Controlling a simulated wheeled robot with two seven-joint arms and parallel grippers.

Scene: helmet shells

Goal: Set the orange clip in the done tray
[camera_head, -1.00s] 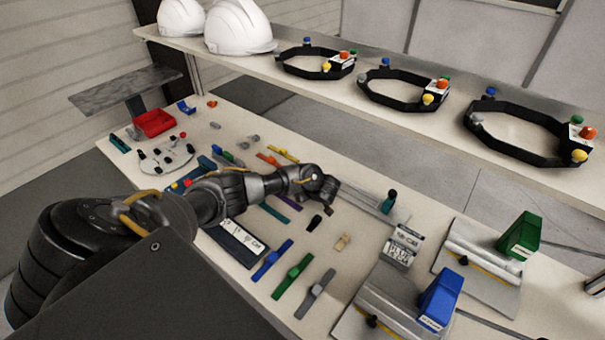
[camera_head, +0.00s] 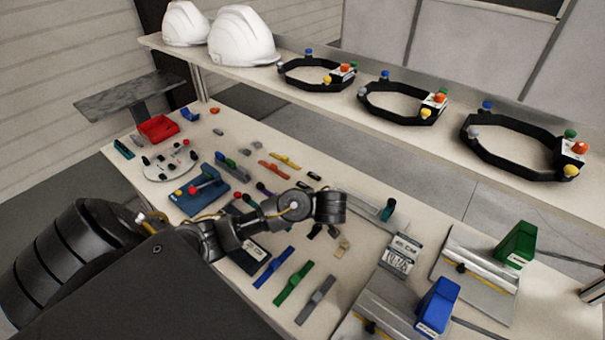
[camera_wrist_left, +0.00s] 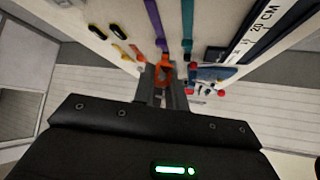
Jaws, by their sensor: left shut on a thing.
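In the left wrist view, an orange clip (camera_wrist_left: 166,72), seen as a small loop, sits between the fingertips of my left gripper (camera_wrist_left: 163,78), which is shut on it. In the head view, the left wrist is above the middle of the table; its fingers and the clip are hidden behind the arm. A red open tray (camera_head: 157,129) stands at the table's far left end, away from the gripper. I can read no label on it, so I cannot tell whether it is the done tray. My right gripper is not in view.
Blue, green and grey straps (camera_head: 292,283) lie near the front edge. A round plate with small parts (camera_head: 170,160) and a blue fixture (camera_head: 198,192) are left. Metal stands with blue (camera_head: 438,305) and green blocks (camera_head: 516,244) are right. A raised shelf (camera_head: 400,120) holds helmets and black rings.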

